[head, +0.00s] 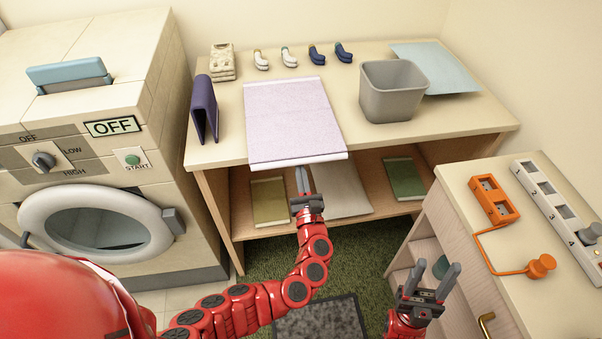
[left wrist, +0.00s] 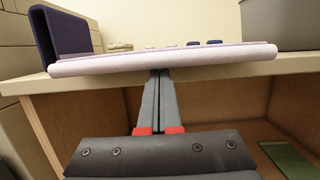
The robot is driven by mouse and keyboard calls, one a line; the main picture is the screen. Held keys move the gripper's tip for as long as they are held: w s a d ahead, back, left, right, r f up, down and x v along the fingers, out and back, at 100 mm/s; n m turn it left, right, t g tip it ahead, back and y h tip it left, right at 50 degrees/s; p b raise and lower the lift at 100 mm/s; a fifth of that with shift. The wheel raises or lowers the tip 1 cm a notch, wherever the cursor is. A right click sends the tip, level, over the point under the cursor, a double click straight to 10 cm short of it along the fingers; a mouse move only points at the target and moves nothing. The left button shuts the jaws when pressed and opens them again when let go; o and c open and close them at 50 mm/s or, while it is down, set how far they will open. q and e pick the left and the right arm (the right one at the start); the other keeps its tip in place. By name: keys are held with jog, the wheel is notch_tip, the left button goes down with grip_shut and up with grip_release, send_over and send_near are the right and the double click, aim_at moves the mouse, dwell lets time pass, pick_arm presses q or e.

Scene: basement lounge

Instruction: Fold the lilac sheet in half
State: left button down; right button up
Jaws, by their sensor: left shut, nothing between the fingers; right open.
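The lilac sheet (head: 290,115) lies flat and unfolded on the table, its near edge reaching the table's front edge. In the left wrist view the sheet's near edge (left wrist: 165,61) shows as a thick pale band just beyond the fingertips. My left gripper (head: 302,170) is shut and empty, just in front of and below the sheet's near edge; in the left wrist view its fingers (left wrist: 158,76) are together. Whether the fingertips touch the sheet I cannot tell. My right gripper (head: 432,268) is open and empty, low at the right, away from the sheet.
On the table (head: 360,150) stand a purple folded item (head: 204,108) left of the sheet and a grey bin (head: 391,92) to its right. Socks, a beige stack (head: 222,62) and a blue sheet (head: 436,68) lie behind. A washer (head: 90,150) stands left, a cabinet (head: 480,220) right.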

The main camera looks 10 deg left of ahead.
aim_at(300, 161)
pick_arm(q)
jog(key=shift+r+p, duration=1.8)
jog(key=shift+r, duration=0.6)
jog(key=shift+w+a+r+p, duration=0.15)
jog(key=shift+w+r+p, duration=0.25)
jog(key=shift+r, duration=0.15)
jog(key=shift+w+a+r+p, duration=0.15)
jog(key=shift+w+r+p, duration=0.2)
jog(key=shift+r, duration=0.15)
jog(key=shift+w+a+r+p, duration=0.3)
jog(key=shift+w+r+p, duration=0.15)
jog(key=shift+w+r, duration=0.35)
jog(key=shift+w+a+r+p, duration=0.25)
jog(key=shift+w+r+p, duration=0.25)
jog(key=shift+r, duration=0.35)
jog(key=shift+w, duration=0.1)
